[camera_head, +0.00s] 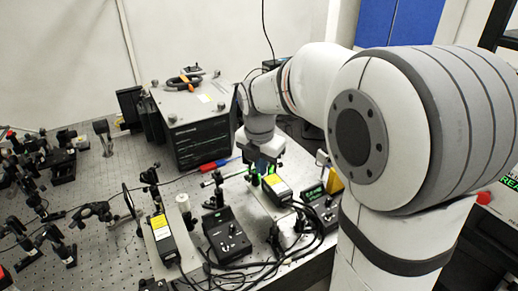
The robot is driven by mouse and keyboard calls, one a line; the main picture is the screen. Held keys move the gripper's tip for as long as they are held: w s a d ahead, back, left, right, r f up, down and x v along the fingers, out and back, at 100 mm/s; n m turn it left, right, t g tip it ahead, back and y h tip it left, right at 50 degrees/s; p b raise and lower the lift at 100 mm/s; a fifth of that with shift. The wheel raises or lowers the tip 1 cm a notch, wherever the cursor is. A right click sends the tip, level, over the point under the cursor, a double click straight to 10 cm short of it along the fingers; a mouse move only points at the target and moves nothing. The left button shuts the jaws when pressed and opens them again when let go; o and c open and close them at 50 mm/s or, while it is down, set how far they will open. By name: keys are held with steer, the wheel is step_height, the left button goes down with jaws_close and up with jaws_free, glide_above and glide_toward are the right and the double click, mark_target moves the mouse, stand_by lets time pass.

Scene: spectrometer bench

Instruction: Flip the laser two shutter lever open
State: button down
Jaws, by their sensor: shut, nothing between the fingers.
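My gripper (263,168) is at the end of my arm, pointing down over the bench right of the middle of the picture. It is shut and empty, with its fingertips small and dark in this view. Just below it is a black laser box (280,194) with a yellow label and a green glow at its far end. A second similar laser box (168,246) with a yellow label lies to the left, nearer the camera. I cannot tell which of them is laser two. The shutter lever is too small or hidden to make out; contact with the gripper cannot be told.
Black control boxes (226,238) with knobs and loose cables stand in front of the gripper. A large dark instrument (197,137) stands behind left. Posts and optic mounts (92,212) crowd the left of the perforated bench (108,262).

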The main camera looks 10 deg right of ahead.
steer(key=shift+w+d+f+p, duration=0.2)
steer(key=shift+w+d+p, duration=0.1)
steer(key=shift+w+d, duration=0.45)
steer(key=shift+w+d+f+p, duration=0.15)
steer(key=shift+w+d+p, duration=0.15)
steer(key=shift+w+d, duration=0.4)
steer(key=shift+a, duration=0.15)
steer(key=shift+w+d+r, duration=0.1)
steer(key=shift+d, duration=0.2)
